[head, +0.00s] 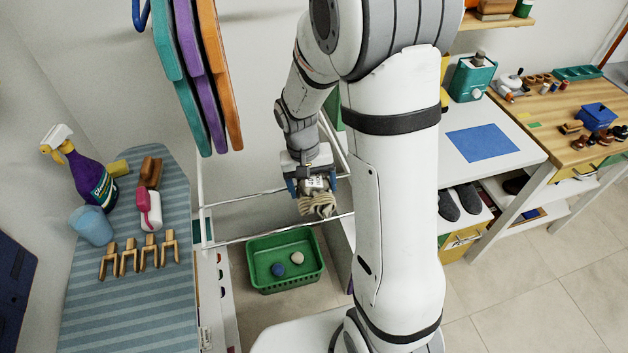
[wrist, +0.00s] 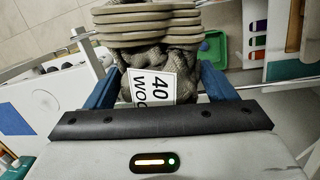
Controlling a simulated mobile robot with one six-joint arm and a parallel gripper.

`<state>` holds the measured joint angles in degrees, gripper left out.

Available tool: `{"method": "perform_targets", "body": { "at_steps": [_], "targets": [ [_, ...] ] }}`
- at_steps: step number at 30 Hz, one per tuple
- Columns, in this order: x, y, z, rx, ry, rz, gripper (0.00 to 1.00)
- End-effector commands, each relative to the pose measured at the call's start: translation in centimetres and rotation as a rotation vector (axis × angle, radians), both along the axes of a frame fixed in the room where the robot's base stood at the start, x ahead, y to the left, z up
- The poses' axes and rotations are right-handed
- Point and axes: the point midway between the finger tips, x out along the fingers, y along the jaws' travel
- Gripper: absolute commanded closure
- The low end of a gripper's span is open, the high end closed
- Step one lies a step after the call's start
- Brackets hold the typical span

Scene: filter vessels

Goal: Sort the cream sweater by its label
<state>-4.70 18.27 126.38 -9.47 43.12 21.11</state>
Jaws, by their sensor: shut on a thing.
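The cream sweater (head: 318,207) hangs folded below my gripper (head: 312,184) in the head view. In the wrist view the sweater (wrist: 150,30) shows as stacked, beige-grey folds between the two blue fingers of my gripper (wrist: 160,85), which is shut on it. A white label (wrist: 152,88) faces the wrist camera and reads "40" and "WOO", with the rest of the word cut off. The sweater is held above and slightly right of a green basket (head: 252,275), near the thin white rails (head: 270,196).
The basket holds a blue ball (head: 278,269) and a cream ball (head: 297,258). A white counter with a blue mat (head: 483,142) is right.

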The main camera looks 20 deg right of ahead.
Motion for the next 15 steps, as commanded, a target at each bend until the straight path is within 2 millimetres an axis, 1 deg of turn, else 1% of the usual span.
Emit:
{"method": "perform_targets", "body": {
  "at_steps": [1, 4, 15],
  "targets": [
    [0.01, -0.02, -0.75, 0.000, 0.000, 0.000, 0.54],
    [0.01, -0.02, -1.22, 0.000, -0.001, -0.001, 0.54],
    [0.00, -0.06, -1.29, 0.000, 0.000, -0.002, 0.54]
  ]
}}
